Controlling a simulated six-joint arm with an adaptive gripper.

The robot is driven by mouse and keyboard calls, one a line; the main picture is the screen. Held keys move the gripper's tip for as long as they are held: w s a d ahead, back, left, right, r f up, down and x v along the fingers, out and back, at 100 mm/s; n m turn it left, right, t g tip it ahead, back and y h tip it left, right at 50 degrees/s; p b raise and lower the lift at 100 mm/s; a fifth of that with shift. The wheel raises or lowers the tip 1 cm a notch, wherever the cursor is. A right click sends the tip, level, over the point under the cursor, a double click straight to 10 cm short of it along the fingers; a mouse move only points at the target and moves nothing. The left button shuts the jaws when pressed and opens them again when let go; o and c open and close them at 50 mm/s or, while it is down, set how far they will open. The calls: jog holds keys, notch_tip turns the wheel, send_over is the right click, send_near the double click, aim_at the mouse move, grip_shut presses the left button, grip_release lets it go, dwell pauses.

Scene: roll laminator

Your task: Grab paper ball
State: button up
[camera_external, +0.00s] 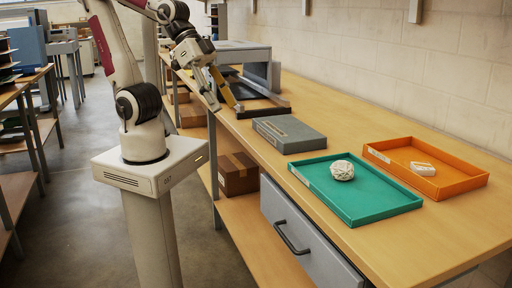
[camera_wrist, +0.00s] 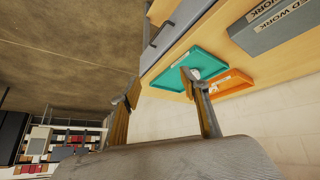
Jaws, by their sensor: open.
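A crumpled white paper ball (camera_external: 342,170) lies in the green tray (camera_external: 375,212) on the wooden bench, toward the tray's back middle. My gripper (camera_external: 224,103) is open and empty, above the front edge of the bench by the laminator, well to the left of the tray. In the wrist view my gripper (camera_wrist: 158,88) shows two fingers spread wide. There the green tray (camera_wrist: 168,77) is in the distance, and the paper ball (camera_wrist: 195,73) is partly hidden behind one finger.
An orange tray (camera_external: 470,184) with a small white item (camera_external: 423,168) stands right of the green tray. A grey box (camera_external: 289,134) lies between my gripper and the green tray. The grey laminator (camera_external: 258,70) stands behind my gripper. A drawer handle (camera_external: 290,238) sticks out below the bench top.

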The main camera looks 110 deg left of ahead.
jog(key=w+d+f+t, duration=0.1)
jog(key=w+d+f, duration=0.1)
jog(key=w, duration=0.7)
jog(key=n+t+y, duration=0.3)
jog(key=t+y, duration=0.1)
jog(key=y, duration=0.1)
send_near(332, 166)
jog(key=w, duration=0.1)
jog(key=w+d+f, duration=0.1)
jog(key=shift+w+f, duration=0.2)
jog(key=shift+w, duration=0.2)
jog(key=shift+a+f+y, duration=0.55)
jog(key=shift+a+y, duration=0.05)
jog(key=shift+y, duration=0.2)
jog(key=shift+w, duration=0.15)
jog(key=shift+x, duration=1.2)
jog(key=shift+w, duration=0.1)
jog(key=shift+r+x, duration=0.2)
jog(key=shift+x, duration=2.3)
jog(key=shift+w, duration=0.1)
